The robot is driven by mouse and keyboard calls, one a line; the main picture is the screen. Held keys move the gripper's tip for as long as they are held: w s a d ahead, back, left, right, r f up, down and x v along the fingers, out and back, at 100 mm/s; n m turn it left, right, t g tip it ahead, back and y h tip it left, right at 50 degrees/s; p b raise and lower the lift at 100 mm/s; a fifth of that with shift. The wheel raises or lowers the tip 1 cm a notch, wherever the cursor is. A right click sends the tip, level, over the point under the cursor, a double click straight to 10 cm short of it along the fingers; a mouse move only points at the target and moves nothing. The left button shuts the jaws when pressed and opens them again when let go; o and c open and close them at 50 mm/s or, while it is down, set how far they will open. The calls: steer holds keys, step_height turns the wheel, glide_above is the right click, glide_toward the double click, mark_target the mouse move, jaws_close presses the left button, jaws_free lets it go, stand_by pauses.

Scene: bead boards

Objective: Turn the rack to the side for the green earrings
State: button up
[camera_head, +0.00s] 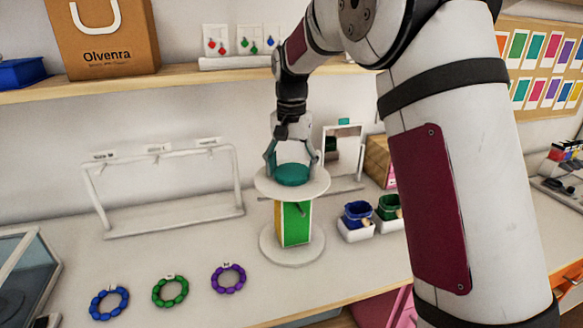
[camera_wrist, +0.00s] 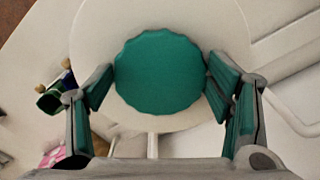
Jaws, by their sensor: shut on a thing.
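The rack stands on the counter in the head view, with a white round top plate (camera_head: 262,184), a coloured block (camera_head: 294,228) below it and a round white base (camera_head: 276,252). The block shows a large green face toward the camera and some yellow along it. A teal scalloped knob (camera_head: 293,176) sits on top. My gripper (camera_head: 293,164) comes down from above and is shut on this knob (camera_wrist: 160,75), one finger on each side. Small earring cards (camera_head: 249,41), some with green pieces, stand on the shelf above. The rack's far faces are hidden.
Blue (camera_head: 109,303), green (camera_head: 170,291) and purple (camera_head: 228,279) bead rings lie front left. An empty white stand (camera_head: 170,222) is behind them. Small bins (camera_head: 355,229) stand close right of the rack, and a mirror (camera_head: 343,155) behind. The shelf (camera_head: 170,82) runs above.

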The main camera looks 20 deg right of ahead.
steer(key=o, duration=1.7)
step_height(320, 180, up, 12)
steer(key=shift+f, duration=0.1)
